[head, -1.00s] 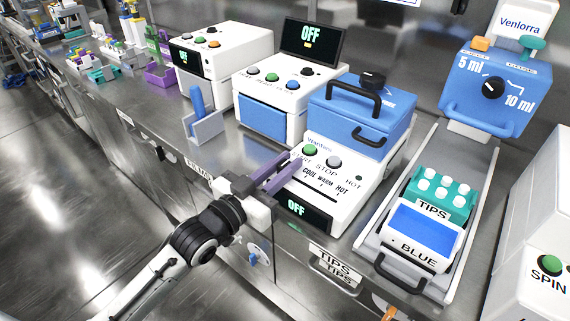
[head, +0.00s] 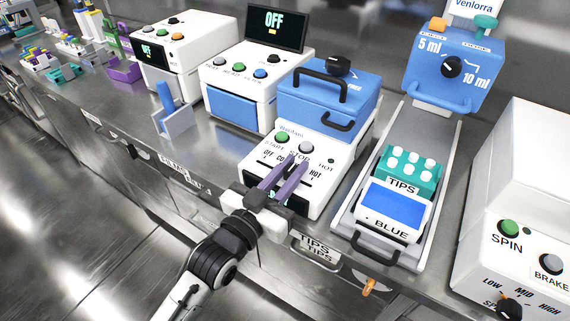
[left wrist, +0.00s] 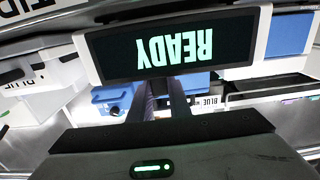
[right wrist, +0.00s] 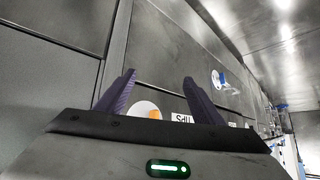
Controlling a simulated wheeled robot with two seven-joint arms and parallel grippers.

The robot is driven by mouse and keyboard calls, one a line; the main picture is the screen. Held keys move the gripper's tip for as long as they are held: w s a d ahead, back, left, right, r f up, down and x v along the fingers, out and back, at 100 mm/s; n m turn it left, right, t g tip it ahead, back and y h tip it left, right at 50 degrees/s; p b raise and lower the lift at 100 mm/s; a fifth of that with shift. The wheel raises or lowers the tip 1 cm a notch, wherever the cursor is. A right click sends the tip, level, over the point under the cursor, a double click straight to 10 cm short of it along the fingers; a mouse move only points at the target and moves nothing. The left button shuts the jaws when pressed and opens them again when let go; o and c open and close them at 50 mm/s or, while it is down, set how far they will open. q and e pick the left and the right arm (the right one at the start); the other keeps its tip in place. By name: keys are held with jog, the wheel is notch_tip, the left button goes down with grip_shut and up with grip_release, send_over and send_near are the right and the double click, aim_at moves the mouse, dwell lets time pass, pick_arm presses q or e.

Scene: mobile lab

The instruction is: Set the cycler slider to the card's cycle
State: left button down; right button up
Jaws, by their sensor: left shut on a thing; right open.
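The cycler (head: 345,140) is a white box with a blue lid, green START and grey STOP buttons, and a slider scale; OFF and HOT are readable, the middle labels partly covered. My left gripper (head: 287,167) reaches over its front, shut at the scale on what seems to be the slider knob, which the fingers hide. The cycler's front display is mostly hidden in the head view. In the left wrist view a display (left wrist: 160,55) reads READY upside down. No card's cycle is readable. My right gripper (right wrist: 159,78) is open and empty, facing grey cabinet fronts.
Right of the cycler is a rail with a teal TIPS rack (head: 408,170) and a BLUE holder (head: 392,210). A white spin machine (head: 510,200) stands far right. A blue piece in a grey stand (head: 172,118) is left. Drawer handles line the counter front.

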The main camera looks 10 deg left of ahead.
pick_arm(q)
jog(key=c, duration=1.6)
grip_release()
jog(key=shift+c, duration=0.2)
jog(key=v, duration=1)
jog(key=shift+s, duration=0.15)
jog(key=shift+a, duration=0.1)
jog(key=s+a+f+n+g+y, duration=0.1)
jog(key=s+f, duration=0.3)
jog(key=f, duration=0.5)
jog(key=s+a+f+n+g+y, duration=0.1)
jog(key=s+a+f+g, duration=0.3)
jog(key=f, duration=0.5)
jog(key=s+a+f+n+g+y, duration=0.1)
jog(key=s+a+f+g+y, duration=0.1)
jog(key=s+f, duration=0.4)
notch_tip(320, 180, down, 3)
jog(key=shift+a+g+y, duration=0.25)
jog(key=shift+g+y, duration=0.15)
jog(key=shift+y, duration=0.2)
